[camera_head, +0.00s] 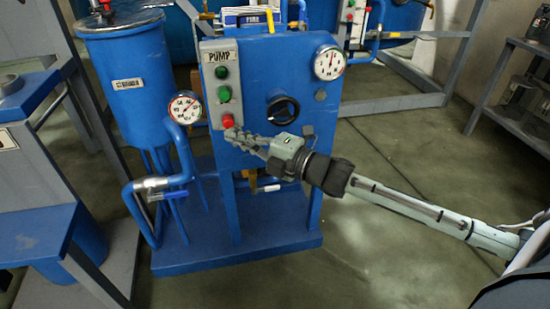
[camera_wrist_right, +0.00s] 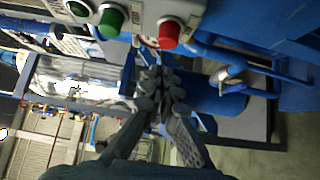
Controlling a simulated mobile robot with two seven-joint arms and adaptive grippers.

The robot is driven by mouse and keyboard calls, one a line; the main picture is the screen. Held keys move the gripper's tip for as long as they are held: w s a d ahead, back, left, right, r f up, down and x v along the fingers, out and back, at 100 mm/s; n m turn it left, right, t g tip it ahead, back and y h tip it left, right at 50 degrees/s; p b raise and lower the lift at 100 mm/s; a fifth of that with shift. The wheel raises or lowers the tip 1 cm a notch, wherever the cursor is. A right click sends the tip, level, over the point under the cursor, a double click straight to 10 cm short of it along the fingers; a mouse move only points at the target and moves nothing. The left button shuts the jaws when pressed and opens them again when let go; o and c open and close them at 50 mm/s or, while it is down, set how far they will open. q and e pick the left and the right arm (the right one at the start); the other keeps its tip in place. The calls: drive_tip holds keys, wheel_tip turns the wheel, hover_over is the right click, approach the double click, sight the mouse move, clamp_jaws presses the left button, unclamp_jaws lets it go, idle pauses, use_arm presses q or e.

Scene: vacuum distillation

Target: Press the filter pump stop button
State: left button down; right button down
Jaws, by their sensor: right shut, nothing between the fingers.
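The blue pump unit (camera_head: 255,65) has a grey control panel marked PUMP (camera_head: 218,56). The red button (camera_head: 227,121) is the lowest on the panel, under two green buttons; it also shows in the right wrist view (camera_wrist_right: 169,34). My right gripper (camera_head: 232,134) is shut and empty, with its fingertips just below the red button in the head view. In the right wrist view the fingertips (camera_wrist_right: 151,54) lie just beside the red button. I cannot tell whether they touch the panel. My left gripper is not in view.
A blue tank (camera_head: 127,85) stands at the left. The floor right of the unit is clear.

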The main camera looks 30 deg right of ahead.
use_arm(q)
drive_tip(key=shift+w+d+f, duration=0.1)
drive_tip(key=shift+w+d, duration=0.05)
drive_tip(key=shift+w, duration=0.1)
use_arm(e)
drive_tip(key=v, duration=0.9)
drive_tip(key=shift+s+d, duration=0.15)
drive_tip(key=shift+s, duration=0.05)
drive_tip(key=shift+f, duration=0.15)
